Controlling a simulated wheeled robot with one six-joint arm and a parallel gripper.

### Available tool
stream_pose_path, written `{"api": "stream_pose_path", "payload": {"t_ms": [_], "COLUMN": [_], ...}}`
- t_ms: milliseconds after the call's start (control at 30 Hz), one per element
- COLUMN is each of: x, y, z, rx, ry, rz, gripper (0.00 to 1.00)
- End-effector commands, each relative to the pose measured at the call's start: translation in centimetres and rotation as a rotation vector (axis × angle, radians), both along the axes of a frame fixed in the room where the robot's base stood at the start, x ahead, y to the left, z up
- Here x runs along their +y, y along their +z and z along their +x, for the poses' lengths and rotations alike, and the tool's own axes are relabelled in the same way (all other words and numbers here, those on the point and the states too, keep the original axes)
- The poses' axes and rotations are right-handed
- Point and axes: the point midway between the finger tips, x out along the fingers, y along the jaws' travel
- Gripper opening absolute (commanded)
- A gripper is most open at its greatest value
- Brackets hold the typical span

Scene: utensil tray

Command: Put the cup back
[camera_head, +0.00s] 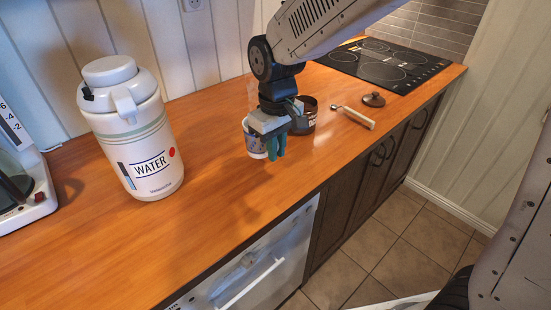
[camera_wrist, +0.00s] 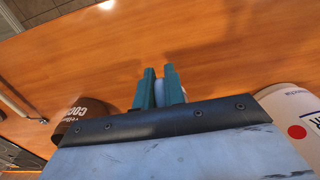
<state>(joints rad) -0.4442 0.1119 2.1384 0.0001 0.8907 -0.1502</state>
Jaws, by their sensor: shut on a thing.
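The cup (camera_head: 254,146) is a small pale cup with a grey band. In the head view it is at the middle of the counter, partly hidden by my gripper (camera_head: 275,147). My gripper points down with its teal fingers closed on the cup's side. In the wrist view my gripper (camera_wrist: 159,90) has its fingers close together, with a white bit of the cup (camera_wrist: 170,74) showing by them; most of the cup is hidden there. I cannot tell for sure whether the cup touches the counter.
A white water dispenser (camera_head: 135,135) stands left on the wooden counter (camera_head: 225,225). A brown cocoa jar (camera_head: 308,112) is just behind my gripper; it also shows in the wrist view (camera_wrist: 88,112). A scoop (camera_head: 353,117), dark lid (camera_head: 373,99) and hob (camera_head: 385,65) lie right. The front counter is clear.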

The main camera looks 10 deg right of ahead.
Motion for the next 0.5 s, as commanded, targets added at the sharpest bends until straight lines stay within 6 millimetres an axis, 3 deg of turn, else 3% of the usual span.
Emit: {"api": "stream_pose_path", "payload": {"t_ms": [300,500], "x": [0.0,0.0], "y": [-3.3,-3.5], "z": [0.1,0.1], "rx": [0.002,-0.001], "ry": [0.000,0.000], "rz": [-0.001,0.001], "gripper": [0.00,0.00]}}
